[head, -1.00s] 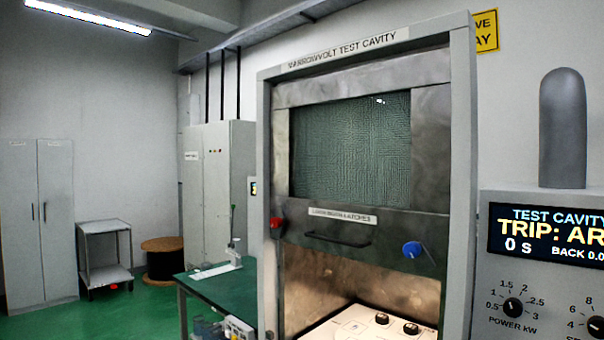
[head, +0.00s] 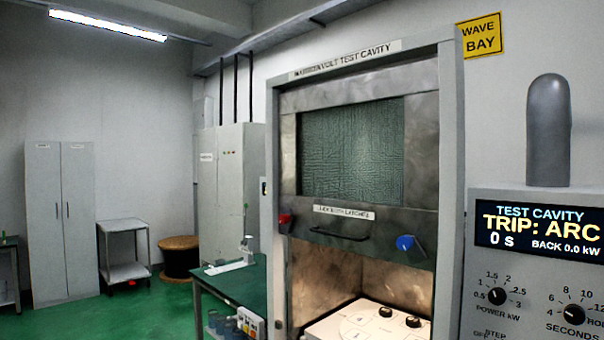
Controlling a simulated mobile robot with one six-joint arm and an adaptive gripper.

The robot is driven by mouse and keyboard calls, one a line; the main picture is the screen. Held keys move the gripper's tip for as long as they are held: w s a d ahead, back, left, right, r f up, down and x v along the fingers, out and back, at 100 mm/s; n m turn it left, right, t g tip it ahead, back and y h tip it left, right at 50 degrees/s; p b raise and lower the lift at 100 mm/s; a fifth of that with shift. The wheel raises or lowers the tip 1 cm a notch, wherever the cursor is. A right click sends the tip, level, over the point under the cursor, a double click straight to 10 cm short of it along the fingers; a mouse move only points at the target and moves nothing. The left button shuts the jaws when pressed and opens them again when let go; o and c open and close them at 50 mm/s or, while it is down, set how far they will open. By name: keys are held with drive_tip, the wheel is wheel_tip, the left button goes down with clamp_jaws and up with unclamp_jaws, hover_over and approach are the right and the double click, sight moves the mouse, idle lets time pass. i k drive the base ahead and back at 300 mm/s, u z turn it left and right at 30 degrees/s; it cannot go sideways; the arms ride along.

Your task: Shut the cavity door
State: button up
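The cavity door (head: 351,150) is a metal sliding panel with a dark mesh window, in the frame of the test cavity (head: 450,190). It is raised, and the lit opening (head: 345,280) shows below it. A black bar handle (head: 339,234) is on its lower part, under a small label strip. A red latch (head: 285,223) is at the door's lower left and a blue latch knob (head: 405,242) at its lower right. A white plate (head: 350,322) with dark round pieces is inside the cavity, cut off by the picture's lower edge. My gripper is not in view.
A control panel (head: 535,270) at right reads "TRIP: ARC". A green-topped bench (head: 225,283) stands left of the cavity. Grey cabinets (head: 60,225), a trolley (head: 125,252) and a wooden spool (head: 180,258) stand farther left. Green floor (head: 150,315) is clear before them.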

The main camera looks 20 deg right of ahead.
sight(371, 229)
drive_tip(key=u, duration=0.65)
drive_tip(key=k, duration=1.45)
drive_tip(key=z, duration=0.95)
drive_tip(key=i, duration=1.55)
